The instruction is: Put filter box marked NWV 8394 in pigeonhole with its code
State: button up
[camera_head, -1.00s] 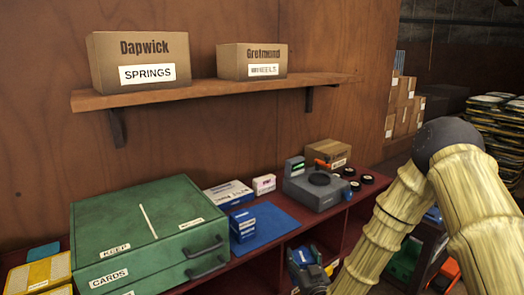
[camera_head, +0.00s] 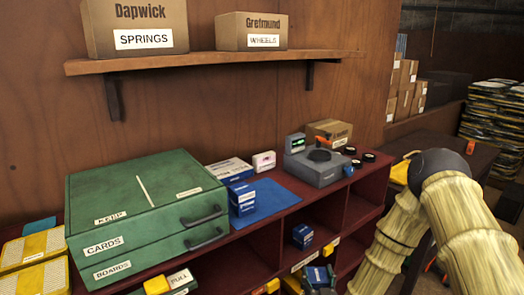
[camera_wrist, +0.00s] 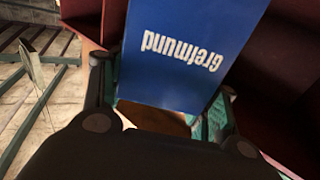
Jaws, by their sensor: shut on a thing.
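My gripper (camera_wrist: 160,95) is shut on a blue filter box (camera_wrist: 185,45). In the wrist view its face reads "Gretmund" upside down; no code is readable on it. In the head view the held box (camera_head: 317,275) is low, in front of the red pigeonhole shelf (camera_head: 232,268); my gripper is mostly cut off there by the bottom edge. Another blue box (camera_head: 302,236) sits inside a pigeonhole just above it. White labels (camera_head: 303,261) on the shelf edges are too small to read. More blue boxes (camera_head: 242,198) stand stacked on the blue mat (camera_head: 280,196).
A green drawer cabinet (camera_head: 140,205) fills the left of the shelf top. A grey device (camera_head: 318,165) and brown carton (camera_head: 329,133) stand at the right end. Yellow and coloured items (camera_head: 157,286) sit near the lower openings. Pigeonholes at the right (camera_head: 362,208) look empty.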

notch_tip(320, 180, down, 7)
jog(key=b, duration=0.5)
jog(key=shift+r+b, duration=0.1)
jog(key=shift+b, duration=0.3)
jog(key=s+r, duration=0.3)
jog(key=s, duration=0.3)
jog(key=shift+s, duration=0.15)
